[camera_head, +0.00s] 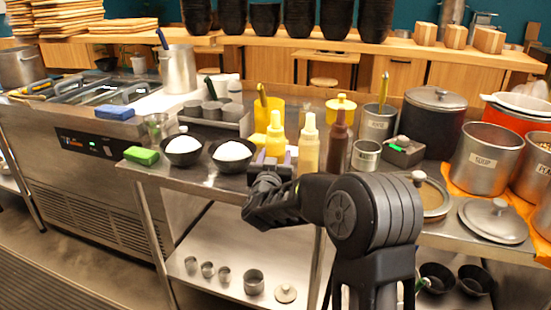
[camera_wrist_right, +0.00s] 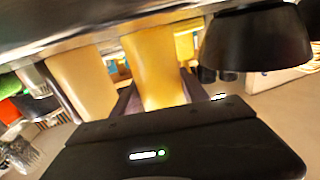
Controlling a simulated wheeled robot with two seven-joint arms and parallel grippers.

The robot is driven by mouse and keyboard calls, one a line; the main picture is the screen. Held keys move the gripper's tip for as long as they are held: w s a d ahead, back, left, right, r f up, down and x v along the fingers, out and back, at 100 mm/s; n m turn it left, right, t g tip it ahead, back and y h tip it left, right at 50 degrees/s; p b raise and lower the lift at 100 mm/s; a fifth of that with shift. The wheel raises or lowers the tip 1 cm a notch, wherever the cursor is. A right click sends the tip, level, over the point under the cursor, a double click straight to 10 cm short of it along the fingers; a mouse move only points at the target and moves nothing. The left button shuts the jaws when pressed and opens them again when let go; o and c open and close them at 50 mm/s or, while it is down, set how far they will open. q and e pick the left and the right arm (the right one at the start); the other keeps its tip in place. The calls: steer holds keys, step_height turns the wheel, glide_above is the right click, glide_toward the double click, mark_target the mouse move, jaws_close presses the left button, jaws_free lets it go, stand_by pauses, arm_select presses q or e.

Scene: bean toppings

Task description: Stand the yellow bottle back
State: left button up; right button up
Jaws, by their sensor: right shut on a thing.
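The yellow bottle (camera_head: 275,138) stands about upright at the front of the steel counter, just right of two dark bowls. My right gripper (camera_head: 271,160) is shut on its lower part. In the right wrist view the yellow bottle (camera_wrist_right: 155,62) sits between the two fingers (camera_wrist_right: 160,95). I cannot tell whether its base touches the counter. A paler yellow bottle (camera_head: 309,146) stands close on its right, and a brown bottle (camera_head: 337,145) stands beyond that. My left gripper is out of view.
The nearer dark bowl (camera_head: 233,155) with white contents is close left of the gripper; it also shows in the right wrist view (camera_wrist_right: 255,42). A yellow container (camera_head: 268,108) stands behind. A steel pot (camera_head: 486,155) and a lid (camera_head: 493,220) are at right.

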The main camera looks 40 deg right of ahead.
steer(key=o, duration=0.7)
steer(key=shift+f, duration=0.1)
steer(key=o, duration=0.4)
steer(key=shift+o, duration=0.2)
steer(key=shift+r, duration=0.25)
steer(key=v, duration=1.2)
